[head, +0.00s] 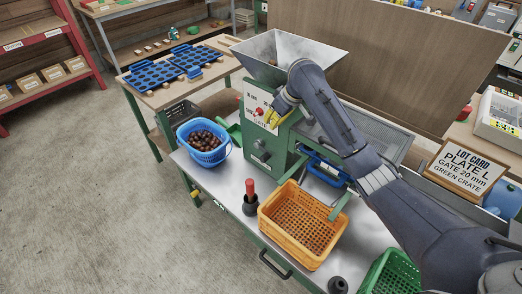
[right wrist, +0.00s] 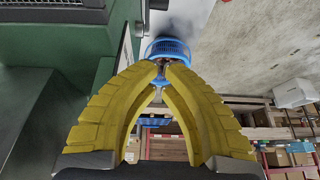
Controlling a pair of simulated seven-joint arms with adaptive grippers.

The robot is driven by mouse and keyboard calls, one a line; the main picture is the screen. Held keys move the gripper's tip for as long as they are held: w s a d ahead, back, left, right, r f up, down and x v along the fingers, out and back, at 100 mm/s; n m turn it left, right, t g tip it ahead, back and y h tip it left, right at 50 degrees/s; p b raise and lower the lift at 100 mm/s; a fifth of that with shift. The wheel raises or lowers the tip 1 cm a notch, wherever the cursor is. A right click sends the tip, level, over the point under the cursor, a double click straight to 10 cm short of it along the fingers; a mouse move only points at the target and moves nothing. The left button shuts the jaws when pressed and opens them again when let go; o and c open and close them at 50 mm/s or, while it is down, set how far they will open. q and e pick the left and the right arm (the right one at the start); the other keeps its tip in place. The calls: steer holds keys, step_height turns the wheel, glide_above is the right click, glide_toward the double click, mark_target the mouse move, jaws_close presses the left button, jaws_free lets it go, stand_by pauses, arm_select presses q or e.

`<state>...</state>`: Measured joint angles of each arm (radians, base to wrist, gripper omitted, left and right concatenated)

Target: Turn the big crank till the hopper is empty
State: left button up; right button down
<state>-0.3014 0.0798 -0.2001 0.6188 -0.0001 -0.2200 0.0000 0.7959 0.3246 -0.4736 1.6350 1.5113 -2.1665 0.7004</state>
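The green machine (head: 285,160) stands on the metal table with a grey hopper (head: 315,52) on top. The hopper's sloping inner walls look bare; a small dark spot shows low inside, and I cannot tell what it is. A red knob (head: 260,111) is on the machine's pale front panel. I cannot make out the big crank for certain. My right gripper (head: 271,119) is in front of this panel, close beside the red knob. In the right wrist view its yellow fingers (right wrist: 161,66) converge almost together, with nothing seen between them. My left gripper is out of view.
A blue basket of chestnuts (head: 180,132) stands left of the machine. A red-handled black tool (head: 250,198) and an orange crate (head: 270,226) are in front. A green crate (head: 372,277) is at lower right. A lot card (head: 464,168) stands at right.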

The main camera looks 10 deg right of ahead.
steer(key=s+d+f+x, duration=0.1)
steer(key=s+x, duration=0.1)
steer(key=x, duration=1.6)
steer(key=shift+f, duration=0.35)
steer(key=shift+w+d, duration=0.1)
steer(key=shift+f, duration=0.1)
